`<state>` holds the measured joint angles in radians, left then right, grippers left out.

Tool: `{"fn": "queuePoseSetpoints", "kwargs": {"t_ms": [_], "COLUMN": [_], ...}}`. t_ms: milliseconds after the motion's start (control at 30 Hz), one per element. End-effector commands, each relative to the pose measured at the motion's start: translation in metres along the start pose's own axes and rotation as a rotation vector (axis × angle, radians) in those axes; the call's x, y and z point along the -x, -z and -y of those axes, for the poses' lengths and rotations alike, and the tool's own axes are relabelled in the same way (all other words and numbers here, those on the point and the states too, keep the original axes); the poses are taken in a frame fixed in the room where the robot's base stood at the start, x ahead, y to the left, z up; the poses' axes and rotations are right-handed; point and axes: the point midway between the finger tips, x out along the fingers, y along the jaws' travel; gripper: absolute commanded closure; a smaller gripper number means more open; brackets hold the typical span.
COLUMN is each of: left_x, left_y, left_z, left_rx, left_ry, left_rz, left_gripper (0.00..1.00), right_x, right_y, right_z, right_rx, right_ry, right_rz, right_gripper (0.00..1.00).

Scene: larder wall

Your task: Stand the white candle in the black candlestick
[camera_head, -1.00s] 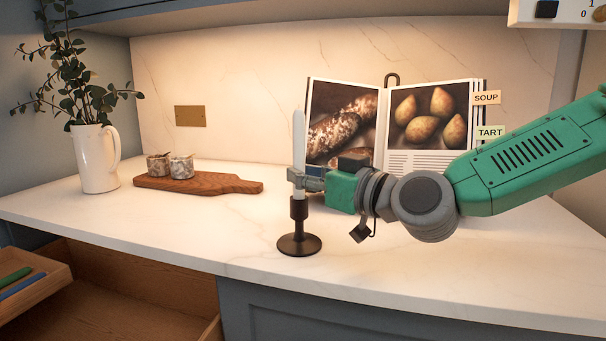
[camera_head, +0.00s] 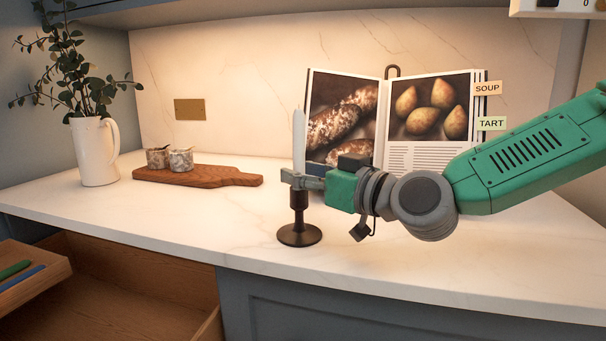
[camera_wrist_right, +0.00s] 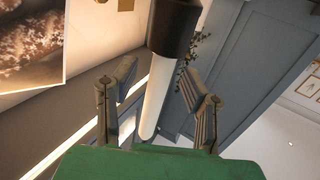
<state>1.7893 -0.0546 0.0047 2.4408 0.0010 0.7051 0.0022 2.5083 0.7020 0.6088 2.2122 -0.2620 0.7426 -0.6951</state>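The white candle (camera_head: 299,140) stands upright in line with the black candlestick (camera_head: 299,236) on the counter. In the right wrist view the candle (camera_wrist_right: 158,100) runs into the dark cup of the candlestick (camera_wrist_right: 174,28). My right gripper (camera_head: 299,181) is around the candle's lower part, just above the cup. In the right wrist view the fingers of my right gripper (camera_wrist_right: 160,82) are spread, with a gap on each side of the candle. The candle's foot is hidden inside the cup. My left gripper is in neither view.
An open cookbook (camera_head: 385,110) stands behind my right gripper. A wooden board (camera_head: 225,176) with two small pots (camera_head: 180,160) and a white jug (camera_head: 95,150) are to the left. An open drawer (camera_head: 140,275) lies below the front edge.

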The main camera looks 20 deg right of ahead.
Motion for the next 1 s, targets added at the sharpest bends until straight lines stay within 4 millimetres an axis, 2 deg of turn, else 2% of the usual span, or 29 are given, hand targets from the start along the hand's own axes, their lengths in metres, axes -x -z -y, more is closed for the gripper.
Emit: {"fn": "queuePoseSetpoints", "kwargs": {"t_ms": [167,400,600,1000], "left_x": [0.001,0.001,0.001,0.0], "left_y": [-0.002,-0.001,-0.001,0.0], "left_z": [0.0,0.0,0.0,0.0], "left_rx": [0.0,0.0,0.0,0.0], "left_ry": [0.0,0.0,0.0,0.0], "left_rz": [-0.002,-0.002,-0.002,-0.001], "left_gripper": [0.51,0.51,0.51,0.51], "right_x": [0.01,0.05,0.071,0.074], "right_y": [0.001,0.0,-0.001,-0.002], "right_z": [-0.001,-0.001,-0.002,-0.001], "right_rx": [0.0,-0.002,-0.002,-0.001], "right_ry": [-0.001,0.0,0.0,0.0], "right_rz": [-0.001,-0.003,0.0,0.001], "right_gripper": [0.6,0.6,0.6,0.6]}}
